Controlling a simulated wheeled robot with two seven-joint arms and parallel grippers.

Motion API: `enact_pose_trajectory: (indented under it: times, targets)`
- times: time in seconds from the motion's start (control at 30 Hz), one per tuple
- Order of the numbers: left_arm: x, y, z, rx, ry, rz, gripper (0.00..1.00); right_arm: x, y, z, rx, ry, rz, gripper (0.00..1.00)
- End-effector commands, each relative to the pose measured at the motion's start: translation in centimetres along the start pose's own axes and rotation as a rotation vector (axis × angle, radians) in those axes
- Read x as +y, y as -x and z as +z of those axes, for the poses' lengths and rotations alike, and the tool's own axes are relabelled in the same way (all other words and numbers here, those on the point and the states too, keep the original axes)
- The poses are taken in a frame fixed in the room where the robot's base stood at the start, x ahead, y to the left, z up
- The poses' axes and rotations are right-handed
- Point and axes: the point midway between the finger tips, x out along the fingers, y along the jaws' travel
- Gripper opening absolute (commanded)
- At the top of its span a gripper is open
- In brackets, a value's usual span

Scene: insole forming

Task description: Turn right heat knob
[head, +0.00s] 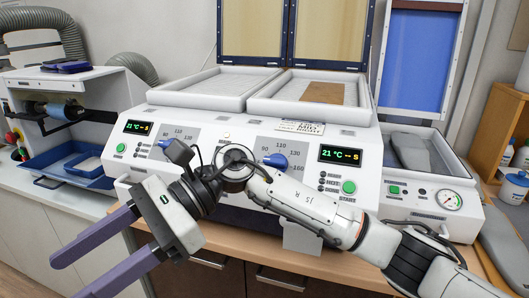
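The right heat knob (276,160) is blue and sits on the white machine's front panel, on a grey dial plate marked with temperatures. Its blue pointer shows toward the left of the dial. The right display (340,155) reads 21 °C. My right arm crosses in front of the panel, just below this knob. My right gripper (70,276) is at the lower left, away from the knob, with its two purple fingers apart and nothing between them. My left gripper is not in view.
Two open trays (263,106) lie on top of the machine, the right one holding a brown sheet (324,92). A green start button (348,188) is right of the dial. A pressure gauge unit (449,200) stands at right. A grinder-like machine (62,110) stands at left.

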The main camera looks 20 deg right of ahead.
Motion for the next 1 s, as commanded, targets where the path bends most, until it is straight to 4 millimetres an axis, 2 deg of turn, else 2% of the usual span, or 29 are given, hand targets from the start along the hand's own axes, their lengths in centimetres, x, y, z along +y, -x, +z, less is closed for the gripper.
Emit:
enact_pose_trajectory:
  times: [0.03, 0.07, 0.13, 0.23, 0.33, 0.4, 0.5, 0.53, 0.6, 0.73, 0.87, 1.0]
  targets:
    - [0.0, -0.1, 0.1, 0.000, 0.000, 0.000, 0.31, -0.3, 1.3, -0.8, 0.167, 0.130, 0.029, 0.55]
    - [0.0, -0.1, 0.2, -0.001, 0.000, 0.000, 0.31, -0.5, 2.2, -1.4, 0.263, 0.199, 0.050, 0.55]
    - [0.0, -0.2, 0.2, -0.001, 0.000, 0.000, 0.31, -1.2, 5.3, -2.7, 0.491, 0.341, 0.100, 0.55]
    - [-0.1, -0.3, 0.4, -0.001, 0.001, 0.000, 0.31, -2.4, 11.6, -3.2, 0.817, 0.492, 0.172, 0.55]
    - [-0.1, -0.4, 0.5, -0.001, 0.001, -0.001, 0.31, -3.2, 18.6, -1.8, 1.113, 0.569, 0.235, 0.55]
    - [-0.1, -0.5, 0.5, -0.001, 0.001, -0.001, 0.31, -3.2, 23.2, -0.2, 1.285, 0.585, 0.270, 0.55]
    - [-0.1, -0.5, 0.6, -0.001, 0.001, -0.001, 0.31, -2.5, 28.2, 2.5, 1.467, 0.574, 0.308, 0.55]
    - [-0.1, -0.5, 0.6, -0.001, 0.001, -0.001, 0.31, -2.3, 29.4, 3.1, 1.507, 0.568, 0.315, 0.55]
    - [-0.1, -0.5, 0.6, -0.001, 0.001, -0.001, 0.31, -1.8, 31.3, 4.4, 1.576, 0.552, 0.329, 0.55]
    - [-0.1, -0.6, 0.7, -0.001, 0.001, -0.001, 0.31, -1.3, 32.9, 5.1, 1.630, 0.536, 0.342, 0.55]
    - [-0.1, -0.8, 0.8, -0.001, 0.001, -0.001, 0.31, -1.4, 33.0, 3.5, 1.632, 0.533, 0.346, 0.55]
    - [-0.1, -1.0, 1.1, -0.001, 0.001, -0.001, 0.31, -1.8, 33.1, 0.9, 1.628, 0.534, 0.345, 0.55]
